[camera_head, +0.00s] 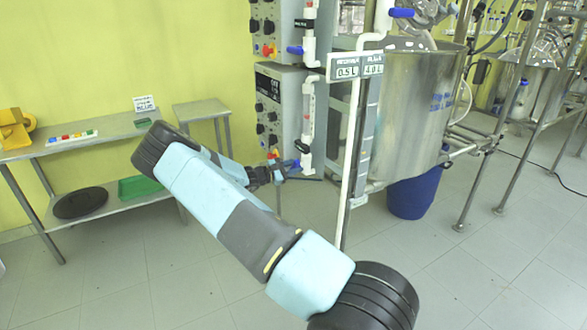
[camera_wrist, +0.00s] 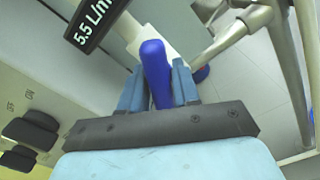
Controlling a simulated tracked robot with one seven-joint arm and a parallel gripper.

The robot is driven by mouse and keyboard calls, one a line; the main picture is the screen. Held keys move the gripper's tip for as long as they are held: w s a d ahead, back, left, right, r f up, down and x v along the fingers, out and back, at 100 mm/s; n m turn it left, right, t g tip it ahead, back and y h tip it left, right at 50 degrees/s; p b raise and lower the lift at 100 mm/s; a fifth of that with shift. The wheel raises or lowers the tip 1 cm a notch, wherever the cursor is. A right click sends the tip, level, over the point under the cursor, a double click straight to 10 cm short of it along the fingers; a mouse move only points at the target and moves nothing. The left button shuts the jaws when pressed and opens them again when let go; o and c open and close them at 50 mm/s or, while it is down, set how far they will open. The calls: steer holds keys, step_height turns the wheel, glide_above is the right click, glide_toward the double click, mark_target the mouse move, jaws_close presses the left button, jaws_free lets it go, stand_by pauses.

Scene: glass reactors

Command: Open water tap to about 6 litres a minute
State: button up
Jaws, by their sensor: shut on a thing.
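The blue tap handle (camera_wrist: 153,65) stands between the two light blue fingers of my gripper (camera_wrist: 158,88) in the wrist view. My gripper is shut on the handle. The handle joins a white fitting (camera_wrist: 160,40) behind it. A black flow display (camera_wrist: 90,22) beside it reads 5.5 L/m, with its end cut off. In the head view my gripper (camera_head: 278,173) is at the lower end of the white pipework (camera_head: 308,120) on the grey panel. Little of the handle shows there behind the fingers, and its angle is hard to tell.
A steel vessel (camera_head: 410,110) and a display sign (camera_head: 356,66) reading 0.5 L and 4.0 L stand to the right. A blue drum (camera_head: 415,195) is below the vessel. A steel table (camera_head: 90,138) stands left.

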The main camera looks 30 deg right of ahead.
steer(key=shift+s+f+n, duration=0.1)
steer(key=shift+n, duration=0.3)
steer(key=o, duration=0.8)
steer(key=shift+d, duration=0.1)
steer(key=shift+c, duration=0.2)
steer(key=shift+o, duration=0.7)
steer(key=a, duration=1.4)
steer(key=shift+s, duration=0.15)
